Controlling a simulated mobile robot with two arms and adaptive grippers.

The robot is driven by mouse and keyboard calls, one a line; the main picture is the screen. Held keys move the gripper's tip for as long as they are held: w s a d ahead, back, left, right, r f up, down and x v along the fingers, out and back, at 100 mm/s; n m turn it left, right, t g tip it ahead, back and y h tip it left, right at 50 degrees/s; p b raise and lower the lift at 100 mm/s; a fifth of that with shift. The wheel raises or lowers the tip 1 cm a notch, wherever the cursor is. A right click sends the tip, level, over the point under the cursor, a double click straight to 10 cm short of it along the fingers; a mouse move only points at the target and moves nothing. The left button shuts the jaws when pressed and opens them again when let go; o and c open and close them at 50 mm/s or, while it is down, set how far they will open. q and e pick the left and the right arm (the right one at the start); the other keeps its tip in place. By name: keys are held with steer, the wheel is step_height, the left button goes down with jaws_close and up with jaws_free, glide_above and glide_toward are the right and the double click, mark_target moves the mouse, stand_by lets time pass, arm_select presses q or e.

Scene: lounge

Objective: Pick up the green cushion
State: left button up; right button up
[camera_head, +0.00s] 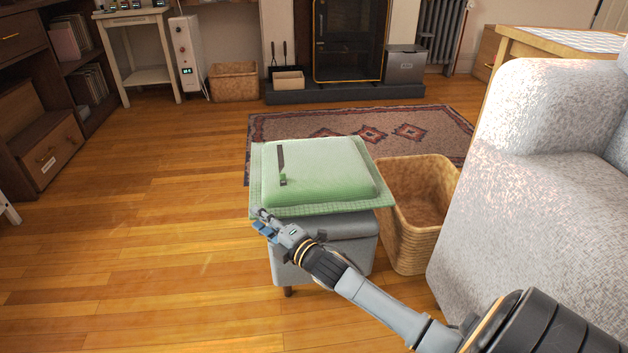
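The green cushion (335,176) lies flat on a grey footstool (352,228) in the middle of the head view. A green checked layer (385,207) shows around its edge, between the cushion and the stool. My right gripper (262,222) is at the front left corner of the footstool, just below the cushion's near left corner in the picture. I cannot tell whether it touches the cushion or the checked layer. Its fingers are small, and their opening is unclear. My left gripper is out of view.
A small dark and green item (281,164) lies on the cushion's left part. A wicker basket (416,210) stands right of the stool, with a grey sofa (545,190) beyond it. A patterned rug (330,122) lies behind. The wooden floor at left is clear.

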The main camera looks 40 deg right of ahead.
steer(key=shift+w+a+b, duration=0.2)
steer(key=shift+w+b, duration=0.3)
steer(key=shift+w, duration=0.7)
steer(key=shift+c, duration=0.4)
jaws_close()
steer(key=shift+r, duration=0.15)
